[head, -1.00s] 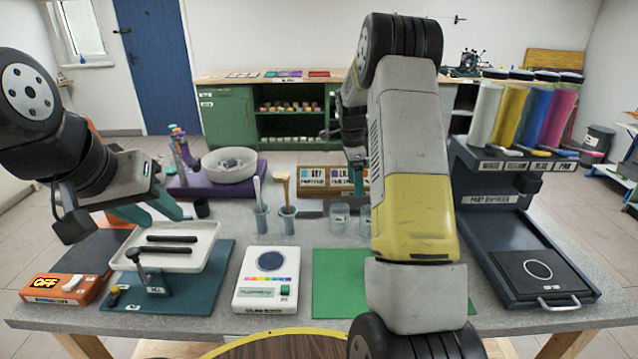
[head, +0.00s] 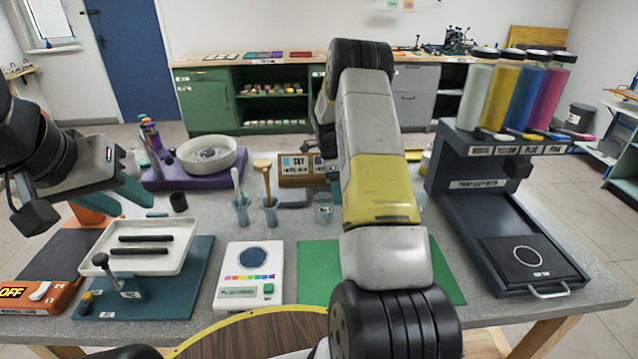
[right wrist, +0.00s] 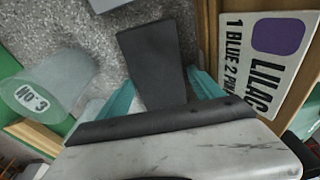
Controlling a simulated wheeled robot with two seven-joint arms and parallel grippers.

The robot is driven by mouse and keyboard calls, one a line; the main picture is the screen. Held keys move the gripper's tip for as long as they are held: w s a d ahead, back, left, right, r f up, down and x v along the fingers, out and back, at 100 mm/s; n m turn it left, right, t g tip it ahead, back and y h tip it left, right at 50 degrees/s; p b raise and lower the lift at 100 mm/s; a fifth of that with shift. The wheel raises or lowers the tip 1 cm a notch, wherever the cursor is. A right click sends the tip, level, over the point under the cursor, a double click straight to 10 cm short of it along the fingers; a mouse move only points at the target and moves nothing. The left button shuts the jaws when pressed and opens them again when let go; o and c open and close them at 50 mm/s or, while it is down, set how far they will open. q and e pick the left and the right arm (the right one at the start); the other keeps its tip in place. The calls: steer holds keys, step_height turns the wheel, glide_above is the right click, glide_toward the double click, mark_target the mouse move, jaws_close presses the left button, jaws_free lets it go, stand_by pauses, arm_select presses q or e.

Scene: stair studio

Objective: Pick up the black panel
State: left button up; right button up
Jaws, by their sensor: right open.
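The black panel (right wrist: 150,58) is a flat dark slab in the right wrist view, lying on the grey speckled table. In the head view, a dark flat piece (head: 293,199) beside the brush cups looks like its visible end. My right gripper (right wrist: 162,97) is open, with its teal fingers apart on either side of the panel's near part. I cannot tell if they touch it. My left gripper (head: 134,208) is open and empty near the white tray (head: 190,258), far left of the panel.
A lilac recipe card (right wrist: 278,60) on a wooden holder stands close right of my right gripper. A clear cup (right wrist: 48,92) is close on its left. Brush cups (head: 269,212), a white scale (head: 247,290) and a paint dispenser (head: 470,225) also occupy the table.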

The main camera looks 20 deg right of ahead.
steer(key=c, duration=1.2)
